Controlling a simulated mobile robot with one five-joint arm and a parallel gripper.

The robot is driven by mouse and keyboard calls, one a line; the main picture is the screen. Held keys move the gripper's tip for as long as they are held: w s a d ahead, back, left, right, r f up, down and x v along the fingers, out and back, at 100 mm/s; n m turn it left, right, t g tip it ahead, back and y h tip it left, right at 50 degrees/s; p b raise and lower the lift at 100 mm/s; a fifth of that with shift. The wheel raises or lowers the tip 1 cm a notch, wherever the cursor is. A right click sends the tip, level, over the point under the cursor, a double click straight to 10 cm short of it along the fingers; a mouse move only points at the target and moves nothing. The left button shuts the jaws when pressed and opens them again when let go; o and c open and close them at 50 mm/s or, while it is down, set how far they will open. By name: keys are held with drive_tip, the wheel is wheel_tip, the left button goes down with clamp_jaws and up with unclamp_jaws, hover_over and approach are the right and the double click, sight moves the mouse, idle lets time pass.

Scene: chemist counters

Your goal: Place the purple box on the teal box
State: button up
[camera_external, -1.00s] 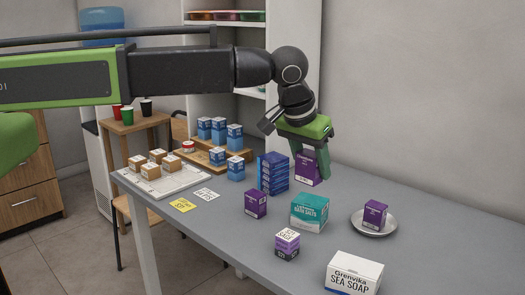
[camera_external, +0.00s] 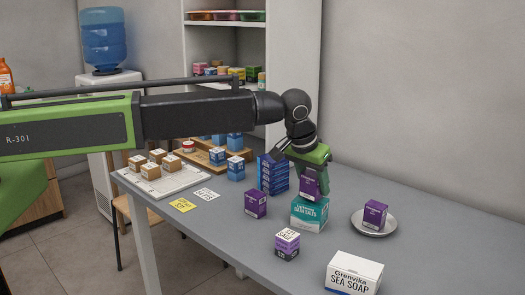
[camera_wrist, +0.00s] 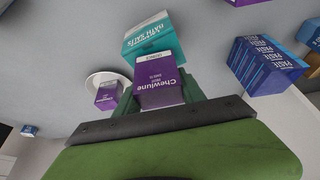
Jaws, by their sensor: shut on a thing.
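My gripper (camera_external: 311,182) is shut on a purple box (camera_external: 309,187). In the external view the purple box is upright at the top of the teal bath salts box (camera_external: 310,213), which stands on the grey counter. I cannot tell whether the two touch. In the wrist view the held purple box (camera_wrist: 160,82) sits between my green fingers, and the teal box (camera_wrist: 150,38) shows just beyond it. Part of the held box is hidden by my fingers.
A stack of blue boxes (camera_external: 273,174) stands just left of the teal box. Another purple box (camera_external: 375,213) sits on a plate (camera_external: 368,230) to the right.

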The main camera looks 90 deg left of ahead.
drive_tip(key=shift+f, duration=0.5)
drive_tip(key=o, duration=1.3)
drive_tip(key=shift+o, duration=0.2)
drive_tip(key=shift+r+p, duration=0.4)
drive_tip(key=shift+p, duration=0.05)
drive_tip(key=p+v, duration=1)
drive_tip(key=v, duration=0.1)
drive_tip(key=shift+s+d+r+p, duration=0.15)
drive_tip(key=shift+r+p, duration=0.05)
drive_tip(key=shift+p, duration=0.1)
